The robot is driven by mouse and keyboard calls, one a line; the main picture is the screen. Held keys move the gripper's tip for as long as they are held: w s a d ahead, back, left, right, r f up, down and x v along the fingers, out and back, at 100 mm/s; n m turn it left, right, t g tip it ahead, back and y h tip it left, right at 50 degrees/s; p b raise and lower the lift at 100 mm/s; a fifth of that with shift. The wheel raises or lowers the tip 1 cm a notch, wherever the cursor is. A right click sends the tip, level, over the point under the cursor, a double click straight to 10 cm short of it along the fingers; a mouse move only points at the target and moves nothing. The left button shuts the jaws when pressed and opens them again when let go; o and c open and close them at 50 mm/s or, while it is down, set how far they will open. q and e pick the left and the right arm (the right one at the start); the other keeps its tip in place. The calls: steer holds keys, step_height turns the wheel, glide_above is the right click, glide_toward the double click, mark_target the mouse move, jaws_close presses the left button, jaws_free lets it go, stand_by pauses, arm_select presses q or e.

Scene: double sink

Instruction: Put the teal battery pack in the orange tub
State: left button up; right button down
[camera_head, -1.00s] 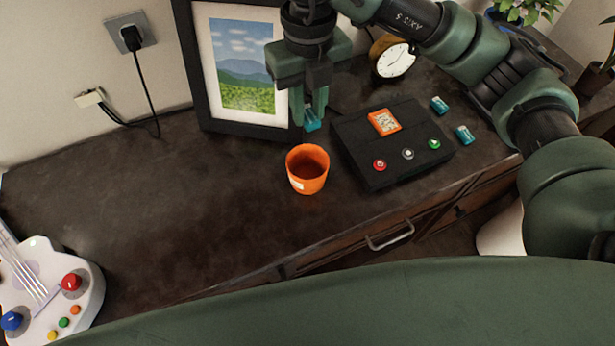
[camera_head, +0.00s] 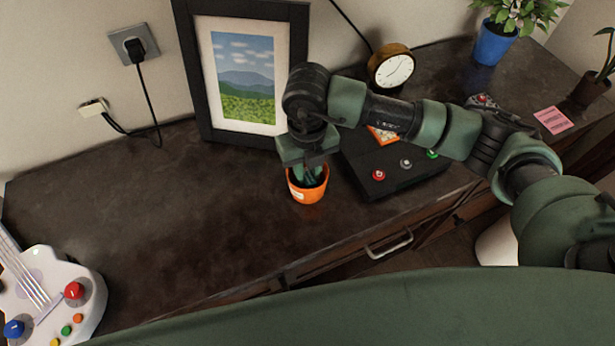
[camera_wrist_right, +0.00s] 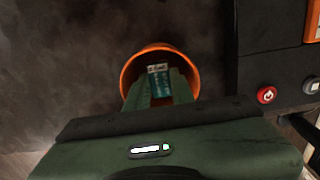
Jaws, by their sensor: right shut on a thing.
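The orange tub (camera_head: 308,193) stands on the dark tabletop, and its rim also shows in the right wrist view (camera_wrist_right: 130,70). My right gripper (camera_head: 308,178) points down into the tub's mouth, with its fingertips inside the rim. In the right wrist view it (camera_wrist_right: 160,92) is shut on the teal battery pack (camera_wrist_right: 158,77), which is inside the tub's opening. In the head view the pack is hidden by the gripper and tub. I cannot tell whether the pack touches the tub's bottom. My left gripper is not in view.
A black box with buttons (camera_head: 385,185) stands right of the tub. A framed picture (camera_head: 243,75) and a round clock (camera_head: 391,70) stand behind. A white toy guitar (camera_head: 50,290) lies at the left. The tabletop left of the tub is clear.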

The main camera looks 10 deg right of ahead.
mark_target(307, 176)
step_height(307, 176, down, 3)
steer(key=shift+f, duration=0.15)
steer(key=c, duration=1.5)
jaws_free()
steer(key=shift+f, duration=0.1)
steer(key=shift+r, duration=0.6)
step_height(307, 176, up, 11)
steer(key=b, duration=0.1)
